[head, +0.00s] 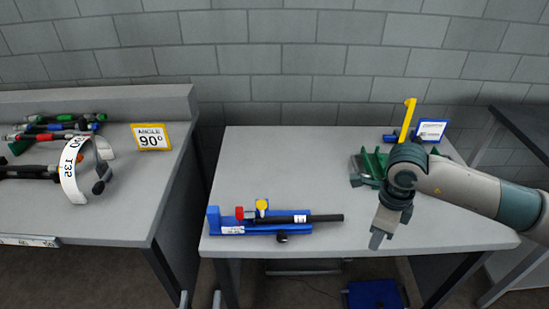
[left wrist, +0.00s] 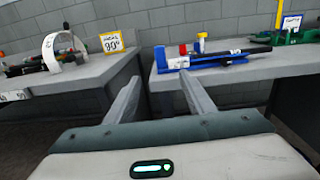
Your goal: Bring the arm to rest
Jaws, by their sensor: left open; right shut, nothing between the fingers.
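My right arm comes in from the right in the head view. Its gripper (head: 377,238) points down over the front right of the middle table (head: 300,160), shut and empty. My left gripper (left wrist: 159,75) shows only in the left wrist view; its two fingers are apart with nothing between them. It is in front of the gap between the tables. A blue fixture (head: 262,228) with a black-handled tool (head: 318,218) lying along it is on the middle table, left of my right gripper and apart from it; it also shows in the left wrist view (left wrist: 205,62).
A green fixture (head: 368,168) with a yellow upright piece (head: 408,118) stands behind my right arm, partly hidden. The left table holds several tools (head: 55,125), a white arched scale (head: 70,175) and an "ANGLE 90°" sign (head: 151,137). The middle table's centre is clear.

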